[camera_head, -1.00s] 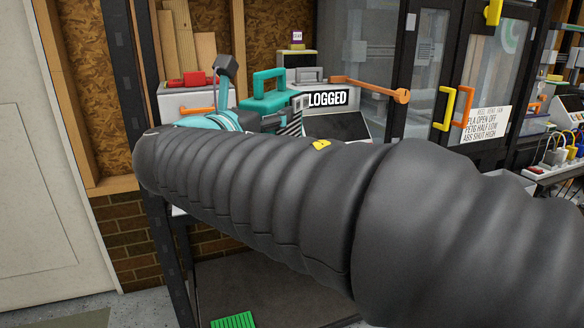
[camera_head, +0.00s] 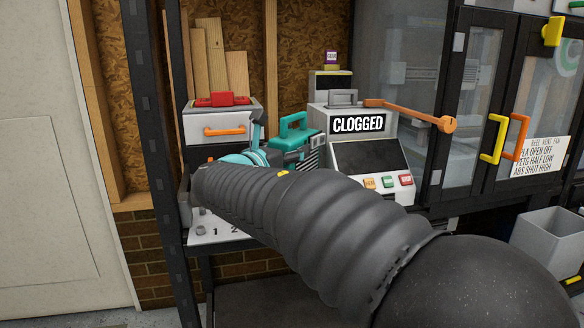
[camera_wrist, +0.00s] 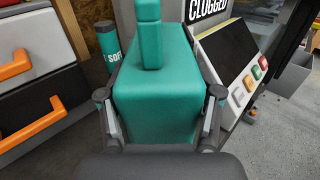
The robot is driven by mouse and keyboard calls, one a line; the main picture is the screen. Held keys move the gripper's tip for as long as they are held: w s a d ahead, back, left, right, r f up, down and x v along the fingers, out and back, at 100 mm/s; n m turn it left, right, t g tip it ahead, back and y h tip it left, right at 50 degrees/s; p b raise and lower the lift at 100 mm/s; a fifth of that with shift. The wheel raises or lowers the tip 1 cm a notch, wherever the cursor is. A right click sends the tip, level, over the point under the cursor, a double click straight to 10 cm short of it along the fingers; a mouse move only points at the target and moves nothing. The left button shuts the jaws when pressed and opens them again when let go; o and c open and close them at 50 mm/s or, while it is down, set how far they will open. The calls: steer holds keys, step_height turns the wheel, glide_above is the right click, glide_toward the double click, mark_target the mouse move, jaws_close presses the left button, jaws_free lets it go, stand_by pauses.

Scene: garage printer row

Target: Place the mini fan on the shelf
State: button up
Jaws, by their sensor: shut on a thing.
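The mini fan appears to be the teal box with a top handle (camera_head: 292,134), which shows a dark striped grille on one side. In the wrist view its teal body (camera_wrist: 155,95) fills the middle. My gripper (camera_wrist: 160,94) is shut on it, one finger on each side.
A white drawer unit (camera_head: 205,128) with orange handles stands left of the fan. A grey machine marked CLOGGED (camera_head: 352,152) stands close on the right, with an orange lever (camera_head: 412,114). A teal cylinder (camera_wrist: 108,44) is behind the fan. Dark-framed glass cabinets (camera_head: 480,110) are further right.

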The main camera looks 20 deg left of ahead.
mark_target(288, 167)
steer(key=shift+f+b, duration=0.35)
steer(key=shift+f, duration=1.65)
steer(key=shift+f, duration=0.2)
steer(key=o, duration=1.7)
steer(key=shift+r, duration=0.15)
steer(key=v, duration=1.2)
